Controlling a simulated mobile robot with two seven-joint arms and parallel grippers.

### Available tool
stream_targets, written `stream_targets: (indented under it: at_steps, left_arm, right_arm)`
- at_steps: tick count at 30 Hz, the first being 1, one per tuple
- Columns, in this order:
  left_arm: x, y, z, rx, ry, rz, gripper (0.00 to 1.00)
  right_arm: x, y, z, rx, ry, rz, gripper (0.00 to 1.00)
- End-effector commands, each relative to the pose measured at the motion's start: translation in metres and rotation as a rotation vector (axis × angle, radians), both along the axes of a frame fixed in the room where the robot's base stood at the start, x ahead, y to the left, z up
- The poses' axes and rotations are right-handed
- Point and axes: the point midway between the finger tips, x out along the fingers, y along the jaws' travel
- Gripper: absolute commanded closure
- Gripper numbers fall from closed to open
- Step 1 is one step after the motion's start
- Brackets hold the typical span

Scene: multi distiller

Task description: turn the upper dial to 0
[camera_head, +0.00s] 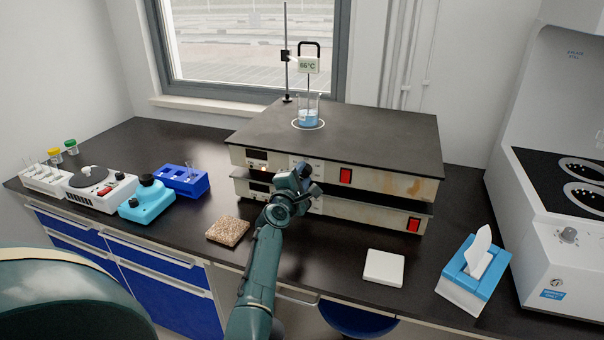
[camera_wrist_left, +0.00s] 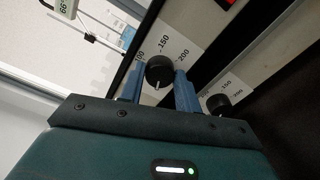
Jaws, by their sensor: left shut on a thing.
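The upper dial (camera_wrist_left: 159,72) is a round black knob on the front of the upper hot plate (camera_head: 400,187). In the left wrist view its white mark points down toward my gripper's palm, away from the visible 150 and 200 on its scale. My left gripper (camera_wrist_left: 160,84) is shut on this dial, with one blue finger at each side. In the head view my left gripper (camera_head: 303,178) is at the upper plate's front and hides the dial. The lower dial (camera_wrist_left: 218,103) is beside the right finger in the wrist view. My right gripper is not in view.
A beaker (camera_head: 308,117) with blue liquid and a thermometer (camera_head: 309,65) reading 66°C stand on top. Red switches (camera_head: 345,176) are to the right. A cork-like square (camera_head: 228,230), white tile (camera_head: 384,267) and tissue box (camera_head: 474,273) lie on the black bench.

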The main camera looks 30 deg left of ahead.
Motion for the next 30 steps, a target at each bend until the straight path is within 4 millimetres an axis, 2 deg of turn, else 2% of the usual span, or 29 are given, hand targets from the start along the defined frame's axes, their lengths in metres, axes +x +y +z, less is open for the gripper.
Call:
stream_targets:
  at_steps: [10, 28, 29, 30]
  left_arm:
    - [0.0003, 0.0003, 0.0015, -0.157, -0.039, 0.000, 0.90]
    - [0.0005, -0.0001, 0.0016, -0.194, -0.049, 0.000, 0.90]
    - [0.0005, 0.0000, 0.0016, -0.194, -0.049, 0.000, 0.65]
    - [0.0004, -0.0001, 0.0016, -0.194, -0.049, 0.000, 0.62]
  right_arm:
    - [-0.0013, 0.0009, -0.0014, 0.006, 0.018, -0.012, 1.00]
    - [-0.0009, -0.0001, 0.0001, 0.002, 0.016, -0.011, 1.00]
    - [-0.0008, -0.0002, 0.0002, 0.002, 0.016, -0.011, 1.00]
    - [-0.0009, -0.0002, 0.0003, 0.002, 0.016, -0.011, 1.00]
